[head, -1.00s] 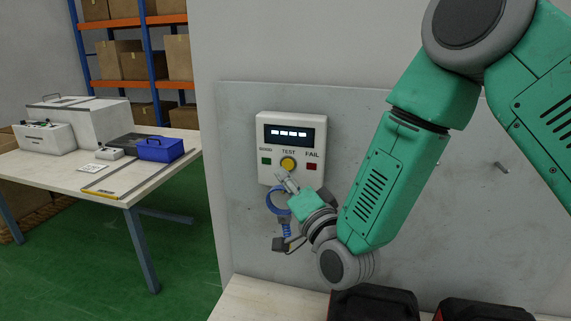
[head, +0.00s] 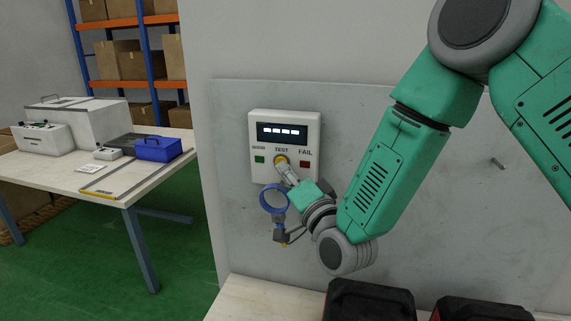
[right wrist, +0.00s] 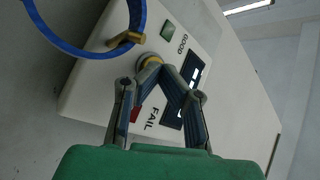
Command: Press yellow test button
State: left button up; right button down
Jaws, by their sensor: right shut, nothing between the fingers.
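The yellow test button (head: 280,160) sits in the middle of a white tester box (head: 313,135) on the wall panel, under the word TEST. My right gripper (head: 285,168) is shut and empty, and its fingertips cover the button's lower right part. In the right wrist view the closed fingertips (right wrist: 160,73) are at the yellow button (right wrist: 151,61) and overlap its edge. They look to be touching it, but I cannot tell whether the button is pushed in. My left gripper is not in view.
A green GOOD light (head: 259,159) and a red FAIL light (head: 305,164) flank the button. Dark cases (head: 370,302) stand on the bench below. A table (head: 125,195) stands at left.

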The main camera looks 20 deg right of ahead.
jog(key=shift+a+r, duration=0.15)
jog(key=shift+a, duration=1)
jog(key=shift+w+d, duration=0.15)
jog(key=shift+d, duration=1.35)
jog(key=shift+w+a, duration=0.1)
jog(key=shift+a, duration=0.4)
jog(key=shift+w+a, duration=0.1)
jog(key=shift+a, duration=0.2)
jog(key=shift+d, duration=0.85)
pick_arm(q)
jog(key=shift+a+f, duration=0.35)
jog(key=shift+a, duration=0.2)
pick_arm(e)
jog(key=a, duration=0.3)
jog(key=shift+s+a+r, duration=0.1)
jog(key=shift+s+a, duration=0.1)
jog(key=shift+s, duration=0.15)
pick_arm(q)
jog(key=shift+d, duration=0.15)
pick_arm(e)
jog(key=shift+d, duration=0.15)
